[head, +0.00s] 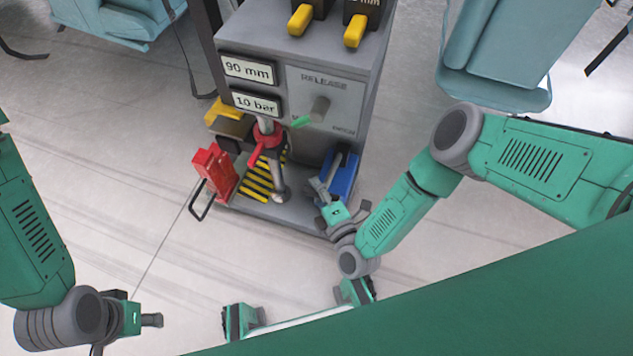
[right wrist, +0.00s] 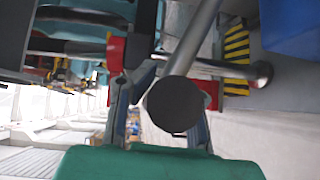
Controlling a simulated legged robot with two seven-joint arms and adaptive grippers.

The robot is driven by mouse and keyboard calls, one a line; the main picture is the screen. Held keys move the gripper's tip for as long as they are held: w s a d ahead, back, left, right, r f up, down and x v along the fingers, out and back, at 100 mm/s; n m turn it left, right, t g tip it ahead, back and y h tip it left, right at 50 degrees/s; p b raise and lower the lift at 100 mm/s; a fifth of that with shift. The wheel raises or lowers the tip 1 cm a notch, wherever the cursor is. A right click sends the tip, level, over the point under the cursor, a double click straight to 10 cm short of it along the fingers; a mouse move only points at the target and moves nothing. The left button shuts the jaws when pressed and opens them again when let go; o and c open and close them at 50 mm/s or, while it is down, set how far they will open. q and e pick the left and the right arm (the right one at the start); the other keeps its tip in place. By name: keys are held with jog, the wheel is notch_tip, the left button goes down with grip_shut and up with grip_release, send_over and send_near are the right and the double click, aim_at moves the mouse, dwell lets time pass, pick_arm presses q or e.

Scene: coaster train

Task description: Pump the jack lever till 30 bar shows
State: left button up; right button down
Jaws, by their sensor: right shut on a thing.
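The jack is a blue unit (head: 345,178) on the right of the grey stand's base in the head view. Its grey lever (head: 332,166) rises beside it. My right gripper (head: 324,203) is at the lever and shut on it. In the right wrist view the lever's round dark end (right wrist: 174,103) lies between the fingers. A display (head: 256,103) on the stand reads 10 bar. My left gripper (head: 144,319) is low at the left, away from the stand; its finger opening cannot be made out.
The stand also has a 90 mm display (head: 248,69), a release knob (head: 319,108) with a green handle, and yellow-handled parts on top. A red block (head: 214,172) with a black loop stands at its left. Teal seats (head: 505,55) stand behind. The floor at left is mostly clear.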

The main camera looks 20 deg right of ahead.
jog(key=shift+s+d+f+p, duration=0.25)
jog(key=shift+f+p, duration=0.4)
jog(key=shift+p, duration=0.15)
jog(key=c, duration=1.3)
grip_release()
jog(key=shift+d, duration=0.1)
jog(key=shift+r, duration=0.1)
jog(key=shift+s, duration=0.35)
jog(key=v, duration=0.6)
jog(key=shift+s, duration=0.4)
